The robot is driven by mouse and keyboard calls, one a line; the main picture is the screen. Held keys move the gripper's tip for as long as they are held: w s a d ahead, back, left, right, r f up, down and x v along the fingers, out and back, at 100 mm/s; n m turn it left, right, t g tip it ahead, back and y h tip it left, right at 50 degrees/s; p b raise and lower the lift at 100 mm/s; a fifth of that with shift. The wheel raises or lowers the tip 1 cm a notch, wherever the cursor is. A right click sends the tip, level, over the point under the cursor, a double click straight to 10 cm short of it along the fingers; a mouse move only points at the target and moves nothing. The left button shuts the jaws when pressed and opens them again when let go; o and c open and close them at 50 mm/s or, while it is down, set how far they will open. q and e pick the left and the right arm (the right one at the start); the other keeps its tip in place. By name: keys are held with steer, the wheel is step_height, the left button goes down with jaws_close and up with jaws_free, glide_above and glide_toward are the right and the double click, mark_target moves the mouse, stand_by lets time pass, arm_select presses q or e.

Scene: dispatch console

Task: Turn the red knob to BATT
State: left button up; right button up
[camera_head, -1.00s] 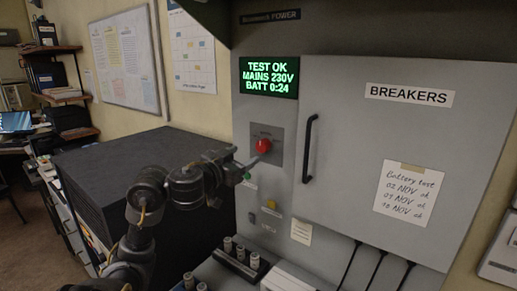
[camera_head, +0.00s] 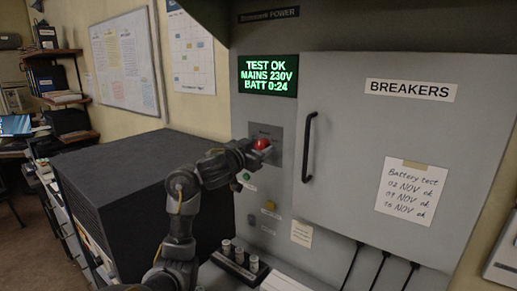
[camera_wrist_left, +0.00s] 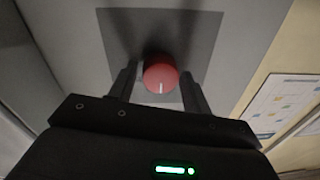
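The red knob (camera_head: 262,144) sits on a dark grey plate on the power panel, below the green-lit display. In the left wrist view the knob (camera_wrist_left: 161,76) shows a white mark pointing toward the bottom of the picture. The plate's lettering is too small or hidden, so I cannot read BATT there. My left gripper (camera_head: 256,148) is at the knob. In the wrist view its fingers (camera_wrist_left: 159,76) stand open on either side of the knob, with small gaps showing. My right gripper is not in view.
The display (camera_head: 268,77) reads TEST OK, MAINS 230V, BATT 0:24. A black door handle (camera_head: 308,148) stands out just right of the knob. A black cabinet (camera_head: 140,165) stands at left.

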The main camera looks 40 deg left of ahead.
arm_select(q)
steer(key=c, duration=0.7)
steer(key=shift+o, duration=0.2)
steer(key=shift+m, duration=0.3)
steer(key=shift+f+m+b, duration=0.1)
steer(key=shift+m+b, duration=0.25)
steer(key=shift+m, duration=0.25)
steer(key=m+b, duration=0.1)
steer(key=m, duration=0.3)
steer(key=shift+f+b, duration=0.1)
steer(key=shift+b, duration=0.3)
steer(key=m+b, duration=0.2)
steer(key=m, duration=0.3)
steer(key=shift+m+t, duration=0.3)
steer(key=shift+m, duration=0.3)
steer(key=shift+b, duration=0.3)
